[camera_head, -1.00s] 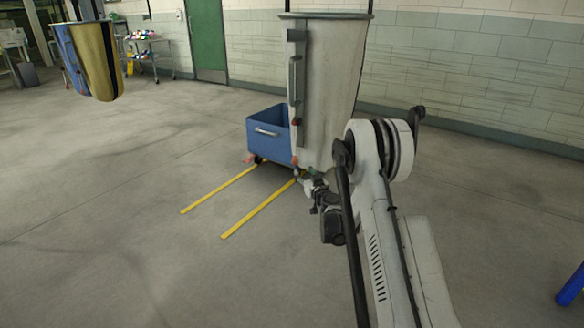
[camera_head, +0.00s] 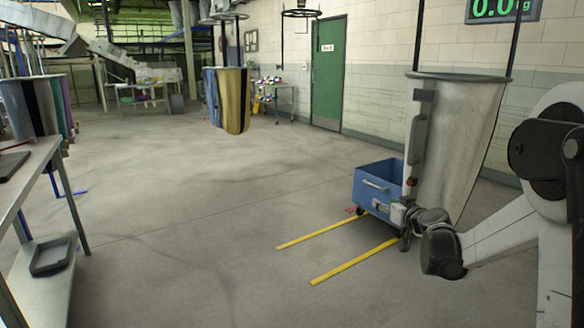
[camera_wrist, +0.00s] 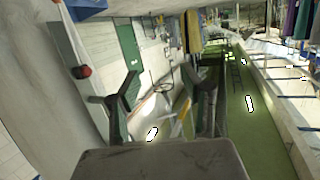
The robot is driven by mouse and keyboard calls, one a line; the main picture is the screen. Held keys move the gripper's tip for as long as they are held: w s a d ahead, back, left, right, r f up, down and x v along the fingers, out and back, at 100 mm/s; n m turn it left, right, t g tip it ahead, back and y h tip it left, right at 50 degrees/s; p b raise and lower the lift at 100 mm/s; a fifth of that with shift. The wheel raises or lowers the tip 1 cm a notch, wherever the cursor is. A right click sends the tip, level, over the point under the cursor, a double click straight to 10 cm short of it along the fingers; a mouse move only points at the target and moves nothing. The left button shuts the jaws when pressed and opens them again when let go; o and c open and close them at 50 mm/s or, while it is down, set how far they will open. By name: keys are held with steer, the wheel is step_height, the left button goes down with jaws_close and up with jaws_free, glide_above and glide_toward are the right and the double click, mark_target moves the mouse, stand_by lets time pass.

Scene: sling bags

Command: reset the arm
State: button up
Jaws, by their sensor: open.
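My arm reaches in from the right edge of the head view, folded with its wrist (camera_head: 440,250) low in front of the grey sling bag (camera_head: 455,140). My gripper is small and partly hidden there. In the wrist view my gripper (camera_wrist: 163,92) shows two dark fingers spread apart with nothing between them. A large pale surface with a red knob (camera_wrist: 82,72) fills the left of the wrist view close by. I cannot tell whether the gripper touches the bag or the cart.
A blue cart (camera_head: 378,184) stands beside the bag, with yellow floor lines (camera_head: 352,261) before it. A striped bag (camera_head: 230,100) hangs farther back. The middle floor is clear.

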steer(key=s+a+r+g, duration=0.1)
steer(key=s+a+r, duration=0.1)
steer(key=s+a, duration=0.35)
steer(key=s+a+r+g, duration=0.2)
steer(key=s+r, duration=0.1)
steer(key=s, duration=0.5)
steer(key=s+a+r+g, duration=0.1)
steer(key=s+a+r, duration=0.15)
steer(key=s, duration=0.45)
steer(key=s+f+m+g+h, duration=0.1)
steer(key=s+f+g+h, duration=0.15)
steer(key=s, duration=1.05)
steer(key=s+f+m+g+h, duration=0.1)
steer(key=s+f, duration=0.3)
steer(key=s, duration=1)
step_height(320, 180, up, 12)
steer(key=p, duration=1.2)
steer(key=shift+f, duration=0.15)
steer(key=shift+s, duration=0.1)
